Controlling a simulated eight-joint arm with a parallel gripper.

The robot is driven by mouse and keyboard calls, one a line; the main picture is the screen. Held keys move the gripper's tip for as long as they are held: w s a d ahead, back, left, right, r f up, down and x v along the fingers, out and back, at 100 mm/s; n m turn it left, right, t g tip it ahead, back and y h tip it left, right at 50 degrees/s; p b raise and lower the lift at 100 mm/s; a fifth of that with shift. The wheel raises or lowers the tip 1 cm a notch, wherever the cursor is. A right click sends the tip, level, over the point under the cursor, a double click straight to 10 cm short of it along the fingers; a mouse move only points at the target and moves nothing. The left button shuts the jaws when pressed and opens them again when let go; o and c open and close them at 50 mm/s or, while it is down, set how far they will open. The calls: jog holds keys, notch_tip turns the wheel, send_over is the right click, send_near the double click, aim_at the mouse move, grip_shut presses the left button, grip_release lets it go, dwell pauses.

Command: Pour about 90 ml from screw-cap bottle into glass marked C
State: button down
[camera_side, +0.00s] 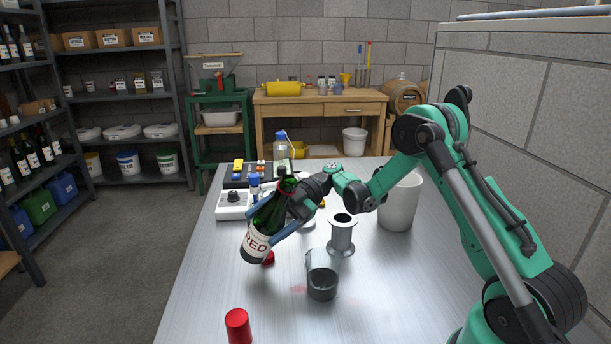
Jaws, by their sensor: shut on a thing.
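A dark green bottle (262,232) with a white label reading "RED" is held in my gripper (268,216), whose blue fingers are shut around its body. The bottle leans, with its neck up and to the right and its base down and to the left, above the table. A small red object (268,258), perhaps a cap, shows just below it. A grey, see-through glass (321,276) stands to the right of and nearer than the bottle. I cannot read any letter on it, nor tell whether it holds liquid.
A flanged metal vessel (342,236) stands behind the glass, and a white bucket (400,205) is farther right. A red cylinder (238,326) is at the near edge. A white scale-like device (233,206) sits behind the bottle. Faint reddish marks lie near the glass.

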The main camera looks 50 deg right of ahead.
jog(key=shift+s+r+m+g+h, duration=0.15)
jog(key=shift+m+g+h, duration=0.35)
jog(key=shift+m, duration=0.4)
jog(key=shift+s+m+g+h, duration=0.1)
jog(key=shift+m+g+h, duration=0.2)
jog(key=shift+m+g, duration=0.45)
dwell(1.6)
